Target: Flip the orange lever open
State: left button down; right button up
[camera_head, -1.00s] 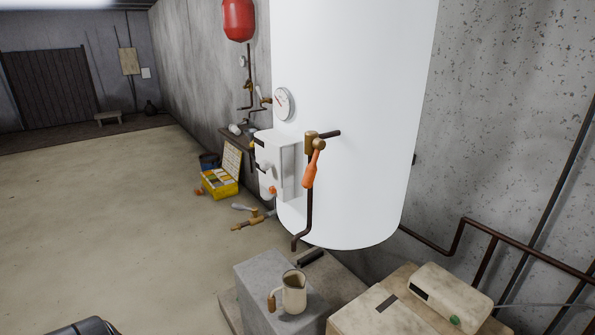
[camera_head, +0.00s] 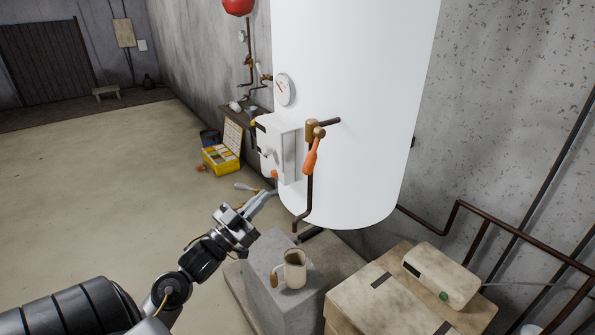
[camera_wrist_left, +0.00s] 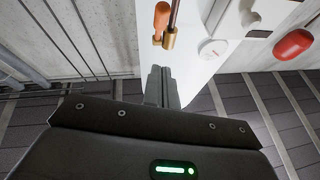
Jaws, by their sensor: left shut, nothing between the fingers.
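The orange lever (camera_head: 311,155) hangs down, slightly tilted, from a brass valve (camera_head: 314,131) on the front of the white tank. A brown pipe runs down beside it. In the left wrist view the orange lever (camera_wrist_left: 161,20) shows near the top, beyond the fingertips, with brass at its lower end. My left gripper (camera_head: 268,194) is shut and empty, to the left of the lever and lower in the picture, apart from it. Its closed fingers (camera_wrist_left: 161,72) also show in the left wrist view. My right gripper is not in view.
The white tank (camera_head: 365,80) fills the middle. A jug (camera_head: 293,269) stands on a grey block (camera_head: 262,268) below the lever. A cardboard box (camera_head: 385,300) with a beige device (camera_head: 441,274) is at the lower right. The floor at left is open, with a yellow toolbox (camera_head: 222,160).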

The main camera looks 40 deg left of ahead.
pick_arm(q)
jog(key=shift+d+r, duration=0.1)
jog(key=shift+d, duration=0.1)
dwell(0.3)
jog(key=p, duration=0.5)
send_near(308, 161)
notch_tip(308, 161, up, 4)
jog(key=w, duration=0.2)
jog(key=shift+w+d+f+p, duration=0.15)
jog(key=shift+w+f, duration=0.15)
jog(key=shift+w, duration=0.25)
jog(key=shift+w+d+f+p, duration=0.1)
jog(key=shift+w+f, duration=0.15)
jog(key=shift+w, duration=0.35)
jog(key=shift+w+d+f+p, duration=0.15)
jog(key=shift+w+f, duration=0.15)
jog(key=shift+w, duration=0.25)
jog(key=shift+a, duration=0.1)
